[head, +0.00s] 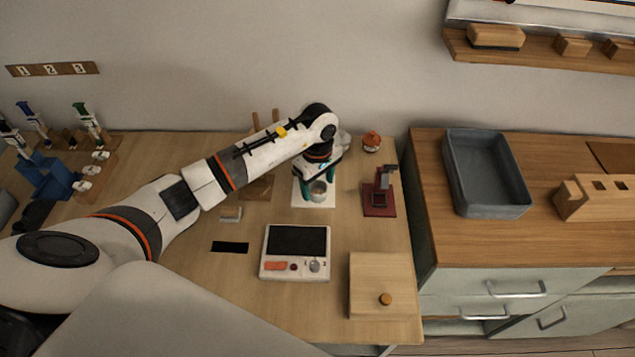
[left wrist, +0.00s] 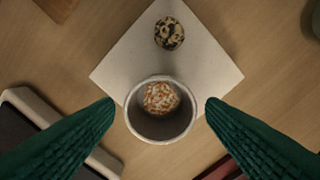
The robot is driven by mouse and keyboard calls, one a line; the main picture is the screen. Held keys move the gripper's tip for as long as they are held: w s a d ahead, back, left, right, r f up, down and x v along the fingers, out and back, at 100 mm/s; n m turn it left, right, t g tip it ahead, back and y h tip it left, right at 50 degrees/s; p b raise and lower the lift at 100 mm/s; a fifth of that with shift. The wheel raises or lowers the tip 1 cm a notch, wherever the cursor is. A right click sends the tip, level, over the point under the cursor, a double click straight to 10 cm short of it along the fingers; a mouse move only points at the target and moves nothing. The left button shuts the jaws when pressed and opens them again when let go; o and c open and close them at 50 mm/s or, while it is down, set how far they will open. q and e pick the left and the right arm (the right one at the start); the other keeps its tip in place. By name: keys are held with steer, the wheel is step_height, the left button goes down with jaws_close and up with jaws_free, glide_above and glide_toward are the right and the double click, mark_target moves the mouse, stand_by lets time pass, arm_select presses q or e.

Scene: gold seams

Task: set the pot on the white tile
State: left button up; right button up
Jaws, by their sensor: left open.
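The pot (head: 318,191) is a small grey round cup, upright, at the white tile (head: 299,201). In the left wrist view the pot (left wrist: 162,135) covers the near corner of the tile (left wrist: 215,75), and a speckled reddish-white lump lies inside it. Whether its base rests fully on the tile is hidden. A dark speckled ball (left wrist: 169,33) sits on the tile's far part. My left gripper (head: 319,187) is open, its green fingers on either side of the pot; in the wrist view (left wrist: 160,107) gaps show between fingers and pot. My right gripper is not in view.
A dark red stand (head: 379,200) is close right of the tile. A white device with a black screen (head: 296,252) and a wooden box (head: 380,285) lie nearer. An orange-topped jar (head: 371,142) stands behind. A grey basin (head: 487,175) is on the right counter.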

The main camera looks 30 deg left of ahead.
arm_select(q)
step_height(320, 180, up, 12)
steer(key=b, duration=0.2)
steer(key=shift+f, duration=0.2)
steer(key=shift+s+f, duration=0.1)
stand_by(0.3)
